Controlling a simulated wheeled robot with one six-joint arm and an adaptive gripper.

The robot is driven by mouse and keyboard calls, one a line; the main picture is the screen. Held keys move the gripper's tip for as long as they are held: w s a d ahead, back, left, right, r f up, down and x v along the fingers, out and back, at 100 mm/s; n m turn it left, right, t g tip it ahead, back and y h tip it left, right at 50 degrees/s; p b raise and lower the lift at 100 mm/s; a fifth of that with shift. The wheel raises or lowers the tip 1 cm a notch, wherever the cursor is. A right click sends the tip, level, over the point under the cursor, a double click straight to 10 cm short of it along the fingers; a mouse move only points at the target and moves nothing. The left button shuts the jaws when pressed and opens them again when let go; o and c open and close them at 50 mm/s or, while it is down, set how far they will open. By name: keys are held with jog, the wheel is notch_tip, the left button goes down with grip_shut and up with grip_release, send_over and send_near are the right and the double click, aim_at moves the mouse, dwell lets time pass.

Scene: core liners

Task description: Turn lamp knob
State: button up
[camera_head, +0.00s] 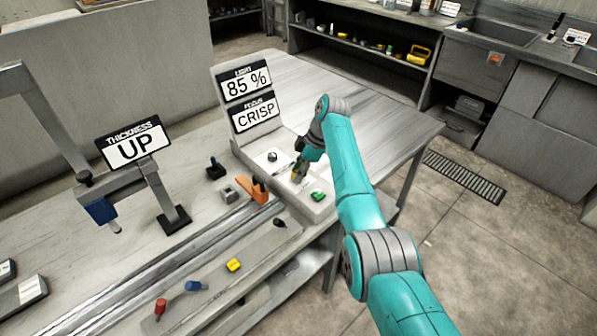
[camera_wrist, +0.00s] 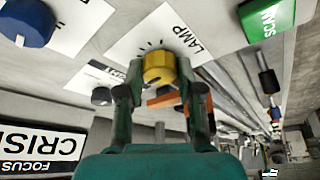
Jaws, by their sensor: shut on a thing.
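The lamp knob (camera_wrist: 158,68) is yellow and round. It sits on a white plate (camera_wrist: 140,38) marked LAMP with tick marks in the wrist view. My gripper (camera_wrist: 160,84) has its two fingers on either side of the knob and is shut on it. In the head view my gripper (camera_head: 299,173) is down at the white control panel (camera_head: 255,160), and the knob is mostly hidden by it there. The upper display (camera_head: 247,85) reads 85 %, and the FOCUS display (camera_head: 255,115) below it reads CRISP.
A green SCAN button (camera_wrist: 268,22) and a blue knob (camera_wrist: 27,22) flank the lamp plate in the wrist view. An orange part (camera_head: 260,190) stands left of the panel. Open floor (camera_head: 450,250) lies to the right.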

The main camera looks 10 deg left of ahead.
jog(key=shift+n+g, duration=0.3)
jog(key=shift+n, duration=0.4)
jog(key=o, duration=1.2)
jog(key=shift+c, duration=0.2)
jog(key=v, duration=1.2)
jog(key=shift+w+a, duration=0.1)
